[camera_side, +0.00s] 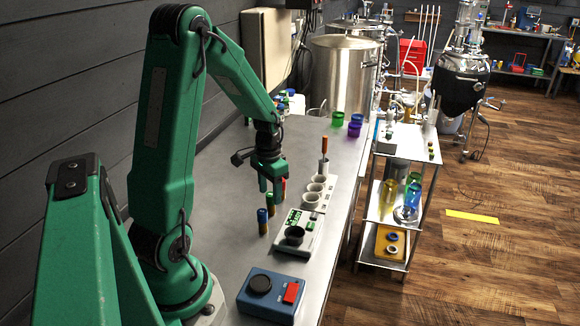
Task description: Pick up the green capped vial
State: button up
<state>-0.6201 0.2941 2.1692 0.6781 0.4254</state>
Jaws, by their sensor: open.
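My green gripper (269,178) hangs over the grey bench, pointing down, its jaws open. Just below its right finger is a short vial (277,201) with an orange-brown body and what looks like a green cap. The cap and the green finger are hard to tell apart, and I cannot tell whether they touch. A blue capped vial (262,224) stands upright on the bench just nearer the camera. A red capped vial (284,185) stands close behind the gripper's right side, partly hidden.
A scale-like device with a dark cup (294,235) is right of the vials. A blue box with a red switch (273,291) is in front. Green and purple cups (354,130) stand farther back.

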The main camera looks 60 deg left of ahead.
aim_at(271, 204)
jog(key=shift+f, duration=2.6)
jog(key=shift+c, duration=0.2)
jog(key=c, duration=1)
